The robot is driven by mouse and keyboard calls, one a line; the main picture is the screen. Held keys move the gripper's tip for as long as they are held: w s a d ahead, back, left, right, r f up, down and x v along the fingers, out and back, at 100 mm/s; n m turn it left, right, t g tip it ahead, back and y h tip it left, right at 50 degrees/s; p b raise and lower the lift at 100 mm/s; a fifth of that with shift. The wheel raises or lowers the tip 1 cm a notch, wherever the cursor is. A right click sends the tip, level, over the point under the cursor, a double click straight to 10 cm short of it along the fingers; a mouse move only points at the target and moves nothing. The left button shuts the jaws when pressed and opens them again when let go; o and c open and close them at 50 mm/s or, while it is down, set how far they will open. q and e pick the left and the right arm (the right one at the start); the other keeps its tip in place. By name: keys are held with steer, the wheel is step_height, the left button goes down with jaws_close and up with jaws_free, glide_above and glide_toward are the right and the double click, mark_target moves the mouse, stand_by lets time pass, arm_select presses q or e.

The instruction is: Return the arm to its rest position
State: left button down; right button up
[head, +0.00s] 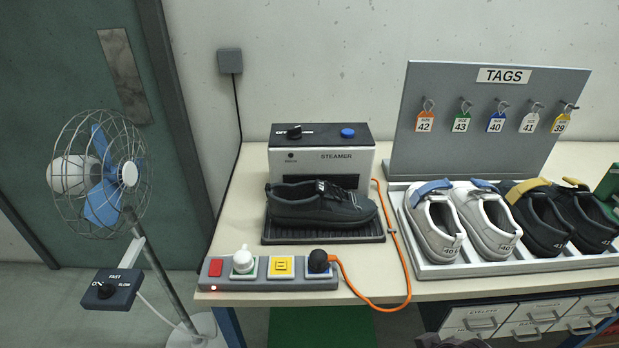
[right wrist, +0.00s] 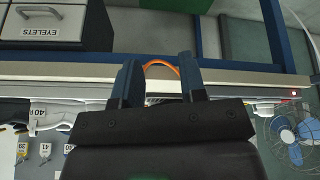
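My right gripper (right wrist: 160,76) shows in the right wrist view with its two dark fingers apart and nothing between them. It is in front of the table's front edge, with the orange cable beyond the gap. In the head view, a dark shape at the bottom edge, in front of the drawers, seems to be part of my right arm. My left gripper and arm are not in view. A single dark shoe (head: 320,205) sits on the black tray of the steamer (head: 320,162).
A rack (head: 431,271) holds white and black shoes below the TAGS board (head: 484,83). A power strip (head: 225,284) with an orange cable (head: 401,260) lies at the table's front. Drawers (head: 481,318) are under the table. A fan (head: 103,175) stands left.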

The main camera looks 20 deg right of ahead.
steer(key=w+f+t, duration=0.5)
steer(key=f+t, duration=0.1)
steer(key=f, duration=0.2)
steer(key=shift+n+y, duration=0.3)
